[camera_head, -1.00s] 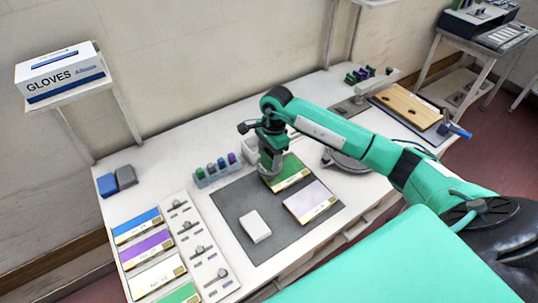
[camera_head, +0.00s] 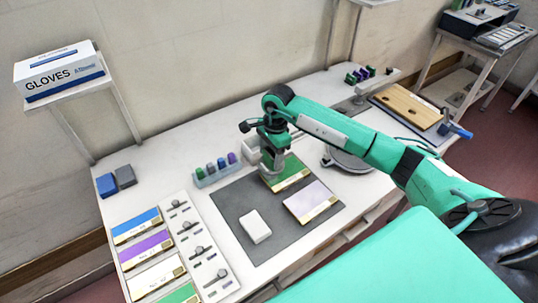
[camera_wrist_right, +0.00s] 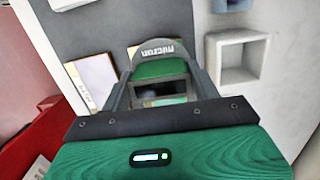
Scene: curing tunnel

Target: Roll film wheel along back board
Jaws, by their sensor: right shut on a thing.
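The green board (camera_head: 291,178) lies at the back of the dark grey mat (camera_head: 232,205), with a gold-edged white label strip along its front. A lavender board (camera_head: 312,202) lies in front of it. My right gripper (camera_head: 270,168) is over the left part of the green board, pointing down. In the right wrist view it is shut on a grey piece marked "micron", which I take for the film wheel (camera_wrist_right: 158,50). The wheel's lower edge and its contact with the board are hidden. The lavender board also shows there (camera_wrist_right: 96,78). My left gripper is not in view.
A white block (camera_head: 255,226) lies at the mat's front left. A rack of coloured pieces (camera_head: 216,173) and a white open box (camera_wrist_right: 238,58) stand close by the gripper. A round grey plate (camera_head: 347,161) is to the right. Colour cards (camera_head: 145,250) lie at left.

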